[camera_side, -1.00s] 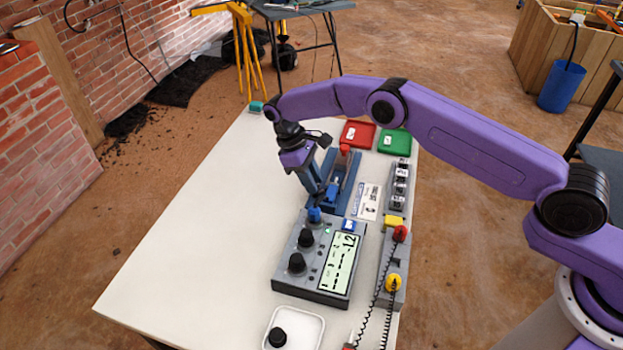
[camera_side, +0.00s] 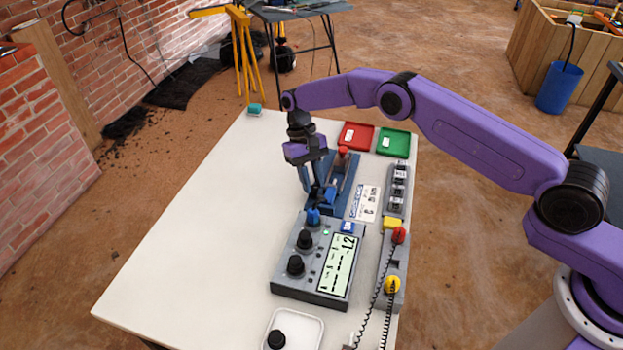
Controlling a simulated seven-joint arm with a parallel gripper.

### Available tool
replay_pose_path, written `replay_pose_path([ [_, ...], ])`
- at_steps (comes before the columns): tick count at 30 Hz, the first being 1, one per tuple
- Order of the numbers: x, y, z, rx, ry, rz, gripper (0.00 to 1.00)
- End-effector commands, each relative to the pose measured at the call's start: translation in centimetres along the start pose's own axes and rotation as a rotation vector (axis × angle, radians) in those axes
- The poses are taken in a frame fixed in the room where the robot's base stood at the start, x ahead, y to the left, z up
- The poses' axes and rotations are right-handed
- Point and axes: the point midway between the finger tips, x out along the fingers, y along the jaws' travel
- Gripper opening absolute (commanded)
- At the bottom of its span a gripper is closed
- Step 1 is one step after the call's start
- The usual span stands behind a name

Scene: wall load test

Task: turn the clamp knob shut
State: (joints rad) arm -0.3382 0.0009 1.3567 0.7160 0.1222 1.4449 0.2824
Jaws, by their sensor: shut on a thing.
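The blue clamp (camera_side: 345,187) stands on the white table behind the grey meter box, with a red piece (camera_side: 342,151) at its far end. My gripper (camera_side: 321,200) reaches down at the clamp's near left side. Its fingers are shut on the blue clamp knob (camera_side: 331,193), which they partly hide. The exact contact and the knob's angle are too small to make out.
The grey meter box (camera_side: 318,262) with a display, black knobs and a blue knob (camera_side: 313,216) is just in front. Red (camera_side: 356,134) and green (camera_side: 393,141) trays lie behind. Coiled leads run at right. The table's left side (camera_side: 200,235) is clear.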

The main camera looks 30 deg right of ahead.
Motion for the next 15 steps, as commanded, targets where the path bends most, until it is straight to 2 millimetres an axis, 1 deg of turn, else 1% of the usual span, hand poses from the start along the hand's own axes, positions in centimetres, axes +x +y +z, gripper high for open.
replay_pose_path([
  [15, -0.08, 0.02, 0.01, 0.031, 0.001, -0.013, 0.0],
])
